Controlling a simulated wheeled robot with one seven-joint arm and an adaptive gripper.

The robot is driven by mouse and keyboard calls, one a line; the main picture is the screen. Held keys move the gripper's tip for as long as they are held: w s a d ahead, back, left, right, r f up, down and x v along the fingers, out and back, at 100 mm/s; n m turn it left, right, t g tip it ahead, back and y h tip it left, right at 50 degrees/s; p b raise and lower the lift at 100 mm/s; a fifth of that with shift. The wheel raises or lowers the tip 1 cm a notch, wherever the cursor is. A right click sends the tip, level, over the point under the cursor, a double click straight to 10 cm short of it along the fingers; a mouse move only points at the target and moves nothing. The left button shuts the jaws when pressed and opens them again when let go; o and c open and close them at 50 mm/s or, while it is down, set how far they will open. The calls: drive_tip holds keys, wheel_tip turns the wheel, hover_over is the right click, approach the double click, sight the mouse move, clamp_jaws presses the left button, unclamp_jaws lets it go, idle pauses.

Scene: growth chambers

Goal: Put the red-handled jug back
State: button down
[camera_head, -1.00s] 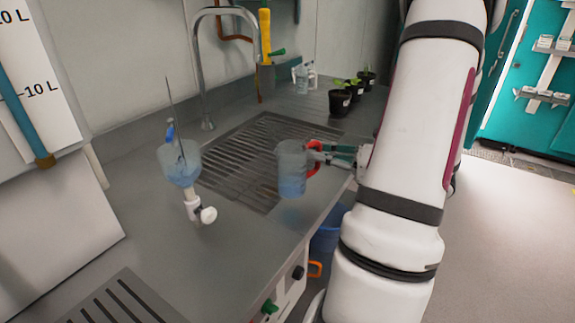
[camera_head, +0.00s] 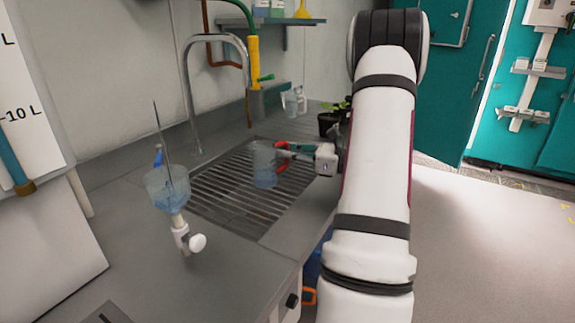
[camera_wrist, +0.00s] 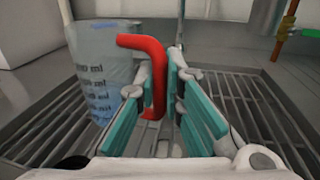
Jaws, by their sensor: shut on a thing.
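The red-handled jug (camera_head: 263,165) is a clear, upright jug with bluish liquid low inside and a red handle on its right side. It shows over the slatted drain grate (camera_head: 226,201) of the sink counter. My gripper (camera_head: 291,155) is shut on the red handle, coming in from the right. In the wrist view the jug (camera_wrist: 98,72) is at the left with printed marks, and its red handle (camera_wrist: 150,62) lies between the teal fingers of my gripper (camera_wrist: 165,100). I cannot tell whether the jug's base touches the grate.
A funnel-like blue vessel (camera_head: 168,188) with a white valve stands at the grate's left. A tall curved faucet (camera_head: 187,85) rises behind. Another clear jug (camera_head: 290,103) and a dark plant pot (camera_head: 327,124) stand at the back. Bare counter (camera_head: 225,262) lies in front.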

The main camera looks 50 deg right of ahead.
drive_tip(key=shift+f+b, duration=0.3)
drive_tip(key=shift+f, duration=1.45)
drive_tip(key=shift+f, duration=0.2)
drive_tip(key=c, duration=1.7)
unclamp_jaws()
drive_tip(key=shift+r, duration=0.1)
